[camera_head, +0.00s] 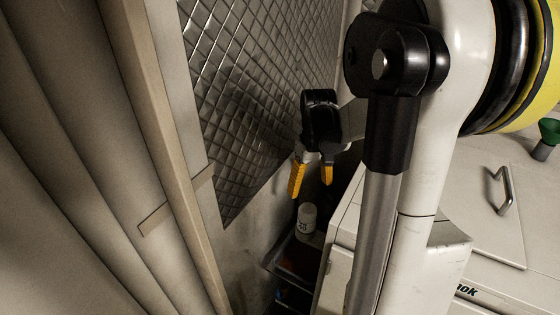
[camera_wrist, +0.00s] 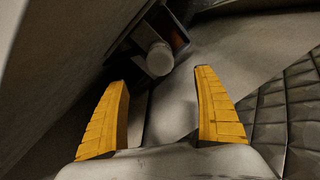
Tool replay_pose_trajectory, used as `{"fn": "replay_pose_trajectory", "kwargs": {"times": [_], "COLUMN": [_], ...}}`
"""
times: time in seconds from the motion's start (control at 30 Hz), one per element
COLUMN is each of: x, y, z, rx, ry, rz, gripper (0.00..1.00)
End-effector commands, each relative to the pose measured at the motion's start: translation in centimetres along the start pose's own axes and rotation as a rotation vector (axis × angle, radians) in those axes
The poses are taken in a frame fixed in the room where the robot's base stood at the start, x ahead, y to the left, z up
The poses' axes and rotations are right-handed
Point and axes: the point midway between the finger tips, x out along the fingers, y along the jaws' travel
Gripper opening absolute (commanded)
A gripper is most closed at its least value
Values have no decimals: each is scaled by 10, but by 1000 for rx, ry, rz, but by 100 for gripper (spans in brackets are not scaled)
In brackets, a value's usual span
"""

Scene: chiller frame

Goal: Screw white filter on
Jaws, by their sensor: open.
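The white filter (camera_head: 307,217) is a small white cylinder with dark print on its side. It stands upright on a dark tray or shelf low in the gap between the quilted metal wall and the white cabinet. In the wrist view its round pale top (camera_wrist: 160,58) shows beyond the fingertips, between them. My gripper (camera_head: 311,180) has yellow fingers, open and empty, pointing down above the filter and apart from it. The open fingers also show in the wrist view (camera_wrist: 161,80). The mount that the filter would fit is not identifiable in either view.
A quilted metal panel (camera_head: 255,85) is close on the left of my gripper. A white cabinet (camera_head: 490,210) with a metal handle (camera_head: 503,190) stands to the right. The dark tray (camera_head: 279,262) lies below, in a narrow gap. A green-topped object (camera_head: 547,138) is at the far right.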

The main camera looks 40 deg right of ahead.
Motion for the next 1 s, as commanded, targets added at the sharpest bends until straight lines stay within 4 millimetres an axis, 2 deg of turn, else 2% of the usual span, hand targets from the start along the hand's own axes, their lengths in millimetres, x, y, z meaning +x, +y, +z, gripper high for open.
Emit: {"fn": "replay_pose_trajectory", "kwargs": {"times": [0.17, 0.4, 0.6, 0.77, 1.0], "x": [21, 68, 97, 107, 108], "y": [1, 1, 1, 0, 0], "z": [0, 0, 0, 0, 0], "rx": [1, 1, 1, 1, 1], "ry": [-3, -2, -2, -2, -2], "rz": [-1, -1, -1, -1, -1], "gripper": [80, 80, 80, 80, 80]}}
